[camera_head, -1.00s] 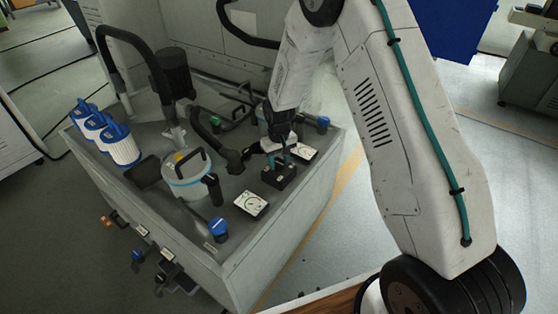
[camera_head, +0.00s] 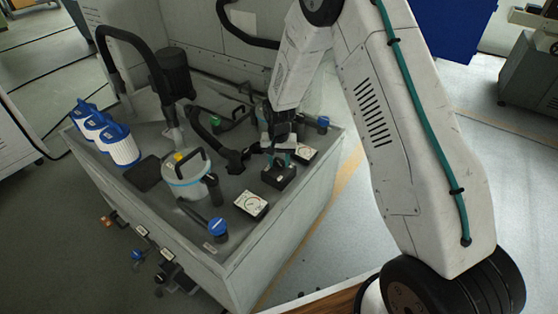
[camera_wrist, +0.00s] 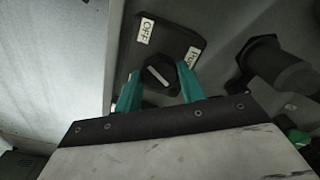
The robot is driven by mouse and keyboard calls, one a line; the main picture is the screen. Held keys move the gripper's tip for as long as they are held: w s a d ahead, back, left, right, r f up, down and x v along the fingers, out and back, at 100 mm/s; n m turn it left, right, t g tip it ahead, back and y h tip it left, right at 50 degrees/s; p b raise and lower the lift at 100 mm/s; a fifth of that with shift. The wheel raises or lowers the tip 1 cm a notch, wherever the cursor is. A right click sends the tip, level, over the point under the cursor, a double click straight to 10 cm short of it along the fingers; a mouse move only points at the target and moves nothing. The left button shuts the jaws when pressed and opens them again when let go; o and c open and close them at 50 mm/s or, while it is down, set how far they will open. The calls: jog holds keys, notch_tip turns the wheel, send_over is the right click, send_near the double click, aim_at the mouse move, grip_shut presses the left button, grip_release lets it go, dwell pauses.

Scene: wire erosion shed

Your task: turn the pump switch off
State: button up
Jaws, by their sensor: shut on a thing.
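The pump switch is a black box (camera_head: 281,180) on the tank's top, near its right edge. In the wrist view the box (camera_wrist: 178,40) carries a dark knob (camera_wrist: 160,75) with a white line slanting from upper left to lower right. A white OFF label (camera_wrist: 145,30) sits above the knob, and a second label (camera_wrist: 192,57), hard to read, sits to its upper right. My gripper (camera_head: 280,160) comes down on the switch from above. In the wrist view my teal fingers (camera_wrist: 161,92) stand on either side of the knob, shut on it. Its lower part is hidden.
A lidded white canister (camera_head: 186,175), blue-topped filters (camera_head: 121,146), a blue knob (camera_head: 217,227) and black hoses (camera_head: 150,62) crowd the tank top. Clear floor lies right of the tank.

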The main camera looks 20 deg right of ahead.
aim_at(279, 163)
dwell(0.3)
jog(key=o, duration=1)
jog(key=shift+c, duration=0.2)
notch_tip(279, 163, up, 8)
jog(key=shift+f, duration=0.1)
jog(key=s+d+r+n, duration=0.1)
jog(key=s+r, duration=0.8)
jog(key=s, duration=0.4)
jog(key=s+d+r+n+t, duration=0.1)
jog(key=s+r+n, duration=0.1)
jog(key=s+r, duration=0.8)
jog(key=s+d+r+n, duration=0.1)
jog(key=s+r, duration=0.8)
jog(key=s, duration=0.6)
jog(key=shift+s+d+r, duration=0.15)
jog(key=shift+s+d, duration=0.15)
jog(key=shift+d, duration=0.05)
